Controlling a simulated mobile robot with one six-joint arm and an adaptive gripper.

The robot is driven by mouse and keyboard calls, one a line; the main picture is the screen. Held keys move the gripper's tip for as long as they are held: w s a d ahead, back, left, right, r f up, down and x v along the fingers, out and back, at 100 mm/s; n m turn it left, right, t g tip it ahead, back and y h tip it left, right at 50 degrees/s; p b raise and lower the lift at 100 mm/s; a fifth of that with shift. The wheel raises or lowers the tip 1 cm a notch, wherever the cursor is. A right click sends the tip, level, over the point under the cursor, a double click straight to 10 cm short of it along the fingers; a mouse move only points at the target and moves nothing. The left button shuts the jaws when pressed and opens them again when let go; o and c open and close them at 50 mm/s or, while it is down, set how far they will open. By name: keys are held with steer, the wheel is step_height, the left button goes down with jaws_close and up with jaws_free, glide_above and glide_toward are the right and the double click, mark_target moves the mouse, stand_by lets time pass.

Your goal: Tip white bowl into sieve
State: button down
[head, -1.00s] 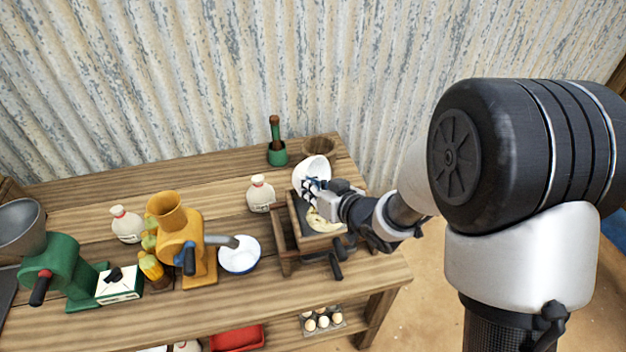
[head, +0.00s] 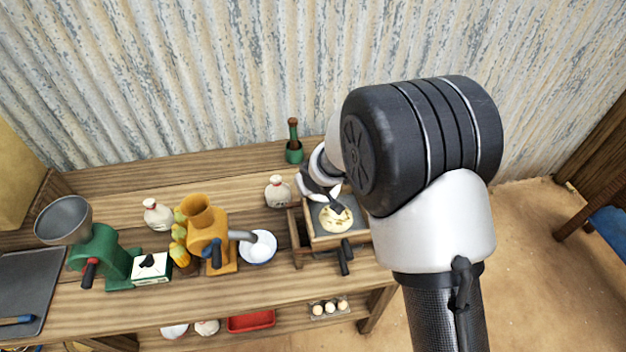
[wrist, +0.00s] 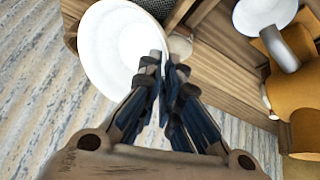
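The white bowl (wrist: 122,42) shows large in the wrist view, tilted, its pale inside looking empty. My gripper (wrist: 165,64) is closed on its rim. In the head view only a white sliver of the bowl (head: 304,187) shows, at the back left of the sieve; my arm hides the rest. The sieve (head: 325,241) is a wooden-framed box with a grey bed and a dark crank at the front. A pale yellowish heap (head: 334,219) lies on its bed. A dark mesh corner of it shows at the top of the wrist view.
A white jug (head: 278,192) stands left of the sieve. A blue-rimmed bowl (head: 258,248) sits under the spout of an orange mill (head: 207,235). A green grinder (head: 100,255) stands further left. Corrugated wall backs the table.

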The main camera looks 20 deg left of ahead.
steer(key=shift+w+a+f+n+g+h+p, duration=0.2)
steer(key=shift+a+h+p, duration=0.4)
steer(key=shift+h, duration=0.45)
steer(key=shift+w+a+f+n+g+h+p, duration=0.1)
steer(key=shift+a+f+n+g+h+p, duration=0.2)
steer(key=shift+a+h+p, duration=0.6)
steer(key=shift+w+a+f+n+g+h+p, duration=0.1)
steer(key=shift+w+a+g+h+p, duration=0.25)
steer(key=shift+h, duration=0.9)
steer(key=shift+s+d+r, duration=0.1)
steer(key=shift+s, duration=0.15)
